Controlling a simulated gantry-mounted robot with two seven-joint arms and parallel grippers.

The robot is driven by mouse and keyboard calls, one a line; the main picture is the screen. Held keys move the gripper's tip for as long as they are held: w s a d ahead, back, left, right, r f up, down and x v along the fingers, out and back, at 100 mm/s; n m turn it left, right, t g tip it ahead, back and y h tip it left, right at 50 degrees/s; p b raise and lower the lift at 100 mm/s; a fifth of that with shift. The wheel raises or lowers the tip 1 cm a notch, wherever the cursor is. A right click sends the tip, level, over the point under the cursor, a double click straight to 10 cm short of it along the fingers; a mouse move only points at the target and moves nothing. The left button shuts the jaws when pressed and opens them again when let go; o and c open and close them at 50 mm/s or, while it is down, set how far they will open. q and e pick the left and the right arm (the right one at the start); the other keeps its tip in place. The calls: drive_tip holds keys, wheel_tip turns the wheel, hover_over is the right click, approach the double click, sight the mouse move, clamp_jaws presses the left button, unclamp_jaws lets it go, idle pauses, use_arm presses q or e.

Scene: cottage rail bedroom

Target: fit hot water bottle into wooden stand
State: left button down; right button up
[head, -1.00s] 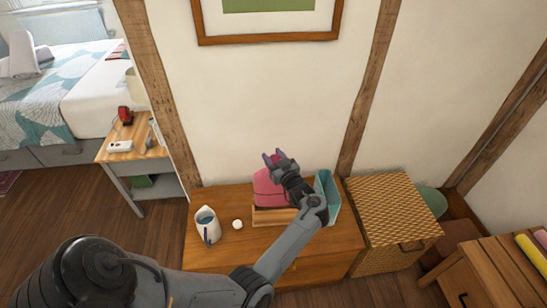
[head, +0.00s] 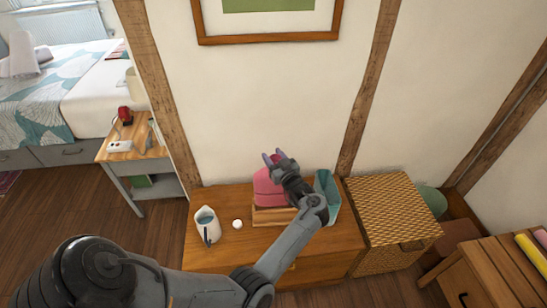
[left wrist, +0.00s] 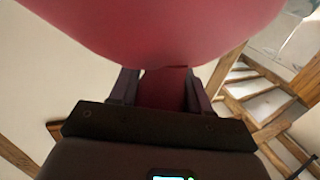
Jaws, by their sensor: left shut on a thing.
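The pink-red hot water bottle (head: 268,188) stands upright at the wooden stand (head: 272,216) on the wooden cabinet, its lower end hidden behind the stand's front. My left gripper (head: 272,158) is shut on the bottle's upper end. In the left wrist view the bottle (left wrist: 165,30) fills the top of the picture, and its narrow neck sits between the two fingers (left wrist: 163,88). How deep the bottle sits in the stand cannot be seen. My right gripper is not in view.
On the cabinet top (head: 238,247), a white jug (head: 207,226) and a small white round object (head: 238,224) stand left of the stand. A teal object (head: 328,195) stands close on the right, partly behind my arm. A wicker chest (head: 395,215) adjoins the cabinet. The wall is close behind.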

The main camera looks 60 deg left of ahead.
use_arm(q)
drive_tip(key=shift+f+b, duration=0.45)
idle(0.3)
drive_tip(key=shift+f+b, duration=0.7)
drive_tip(key=shift+f, duration=0.15)
drive_tip(key=shift+f+b, duration=0.85)
drive_tip(key=shift+f, duration=0.2)
drive_tip(key=shift+f+b, duration=2.35)
drive_tip(key=shift+f, duration=0.4)
drive_tip(key=shift+c, duration=2.2)
unclamp_jaws()
drive_tip(key=shift+r, duration=0.1)
